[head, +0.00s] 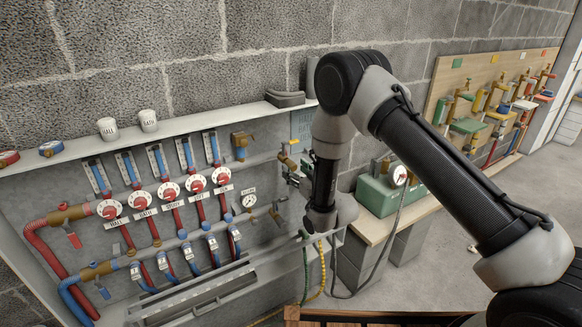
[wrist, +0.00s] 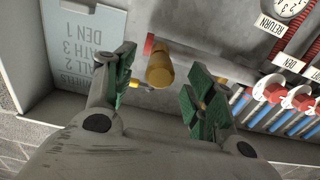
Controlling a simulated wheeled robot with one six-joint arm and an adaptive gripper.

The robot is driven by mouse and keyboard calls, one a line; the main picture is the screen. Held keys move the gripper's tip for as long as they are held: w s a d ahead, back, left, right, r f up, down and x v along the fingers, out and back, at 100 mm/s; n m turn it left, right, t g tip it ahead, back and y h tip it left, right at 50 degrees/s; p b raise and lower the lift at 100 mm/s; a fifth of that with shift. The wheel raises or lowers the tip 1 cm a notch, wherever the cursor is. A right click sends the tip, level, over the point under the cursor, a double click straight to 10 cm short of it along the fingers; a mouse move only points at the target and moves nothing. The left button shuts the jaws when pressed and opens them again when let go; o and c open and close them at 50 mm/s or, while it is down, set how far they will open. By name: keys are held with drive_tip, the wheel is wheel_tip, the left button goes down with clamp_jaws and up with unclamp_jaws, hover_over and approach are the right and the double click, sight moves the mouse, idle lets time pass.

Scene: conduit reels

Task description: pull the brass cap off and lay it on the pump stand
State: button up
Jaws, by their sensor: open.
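The brass cap (wrist: 160,70) shows in the wrist view as a short golden cylinder near the wall, beside a red ring. My gripper (wrist: 163,84) is open, with one green-padded finger on each side of the cap and clear gaps between. Nothing is held. In the head view my gripper (head: 293,172) is mostly hidden behind my arm, at the right end of the manifold; the cap cannot be made out clearly there. The pump stand (head: 372,228) is a pale-topped bench on grey blocks, right of my arm. A green pump (head: 379,196) with a gauge is on it.
Manifold pipes with red dials (head: 170,192) and blue fittings lie left of my gripper. A printed sheet (wrist: 85,45) is on the wall close by. A shelf (head: 190,122) with two white cups runs above. Hoses hang below my wrist. The stand's front top looks clear.

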sight(295, 168)
drive_tip(key=shift+x, duration=0.85)
drive_tip(key=shift+c, duration=0.5)
clamp_jaws()
drive_tip(key=shift+v, duration=3)
drive_tip(key=shift+d+r, duration=0.1)
drive_tip(key=shift+d, duration=0.1)
drive_tip(key=d+r+m+t+h, duration=0.1)
drive_tip(key=d+m+h, duration=0.2)
drive_tip(key=d, duration=1.2)
drive_tip(key=d+r+m+t+h, duration=0.1)
drive_tip(key=d+h, duration=0.6)
drive_tip(key=d, duration=0.8)
drive_tip(key=r+m, duration=0.1)
drive_tip(key=m, duration=0.1)
drive_tip(key=shift+w+r+m+t, duration=0.15)
drive_tip(key=shift+w+m+t, duration=0.05)
drive_tip(key=shift+m+t, duration=0.2)
